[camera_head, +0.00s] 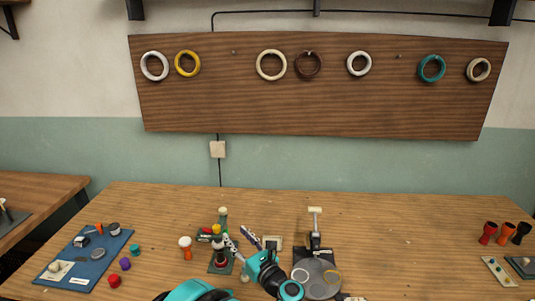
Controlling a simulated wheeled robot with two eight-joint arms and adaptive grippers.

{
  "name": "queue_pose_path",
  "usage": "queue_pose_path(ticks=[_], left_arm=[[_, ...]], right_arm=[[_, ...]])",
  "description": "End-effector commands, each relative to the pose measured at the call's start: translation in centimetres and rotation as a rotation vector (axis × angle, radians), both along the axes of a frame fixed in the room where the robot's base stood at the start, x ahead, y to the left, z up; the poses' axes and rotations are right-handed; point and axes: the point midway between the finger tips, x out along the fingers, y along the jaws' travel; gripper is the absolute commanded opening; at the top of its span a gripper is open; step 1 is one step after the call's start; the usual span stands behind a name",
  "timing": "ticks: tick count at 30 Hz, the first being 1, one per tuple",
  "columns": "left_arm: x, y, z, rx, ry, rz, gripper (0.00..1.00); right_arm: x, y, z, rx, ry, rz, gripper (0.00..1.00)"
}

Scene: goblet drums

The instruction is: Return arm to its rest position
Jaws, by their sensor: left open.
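My left gripper (240,238) is open and shows at the bottom middle, above the wooden table (390,230). Its teal and black arm (262,268) comes in from the bottom edge. The gripper's fingers are apart, with nothing visible between them. An orange goblet drum with a pale top (186,248) stands upright further left. My right gripper is not in view.
A device with a grey round plate (318,282) stands right of my left arm. A blue mat (84,262) with small parts lies at left. Several rings hang on the wall board (320,110).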

Motion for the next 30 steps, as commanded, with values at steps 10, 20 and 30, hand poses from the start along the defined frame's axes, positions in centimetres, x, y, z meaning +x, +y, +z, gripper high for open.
queue_pose_path(ticks=[10, 20, 30], left_arm=[[-0.2, -3.8, 16.0, 0.985, 0.226, -0.409, 0.44], [-11.0, -4.5, 9.7, 2.090, 0.653, -0.776, 0.44], [-26.1, 4.0, -2.6, -2.608, -0.995, 1.222, 0.44]], right_arm=[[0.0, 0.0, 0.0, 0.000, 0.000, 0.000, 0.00], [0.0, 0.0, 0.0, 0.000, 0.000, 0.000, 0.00], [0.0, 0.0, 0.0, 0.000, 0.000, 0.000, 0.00]])
